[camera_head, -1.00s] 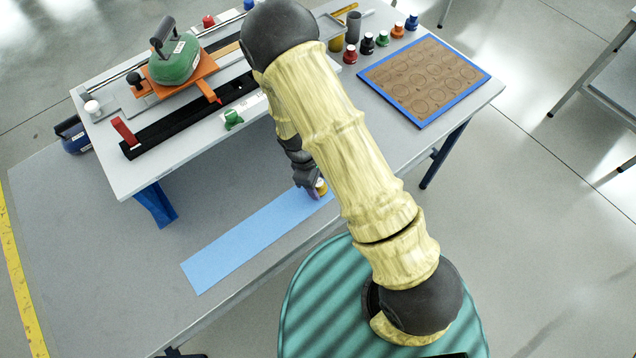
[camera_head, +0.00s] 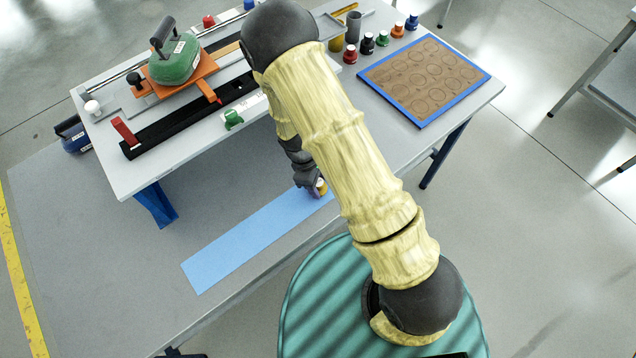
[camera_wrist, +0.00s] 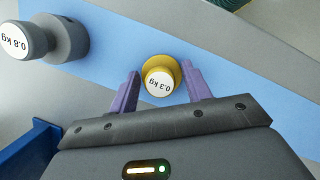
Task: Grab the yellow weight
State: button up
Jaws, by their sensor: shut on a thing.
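The yellow weight (camera_wrist: 161,76) has a white top marked 0.3 kg. It stands on the blue strip (camera_wrist: 235,75), between the two purple fingers of my gripper (camera_wrist: 162,85) in the wrist view. The fingers are shut on its sides. In the head view the yellow weight (camera_head: 321,187) shows only in part beside my gripper (camera_head: 314,190), at the right end of the blue strip (camera_head: 235,245). My arm hides much of the area around it.
A grey weight (camera_wrist: 55,38) marked 0.8 kg stands left of my gripper in the wrist view. A raised table (camera_head: 240,150) with a blue leg (camera_head: 155,205) is close by. The strip's left part is clear.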

jog(key=shift+r, duration=0.1)
notch_tip(320, 180, up, 10)
jog(key=shift+f+b, duration=0.1)
jog(key=shift+b, duration=0.9)
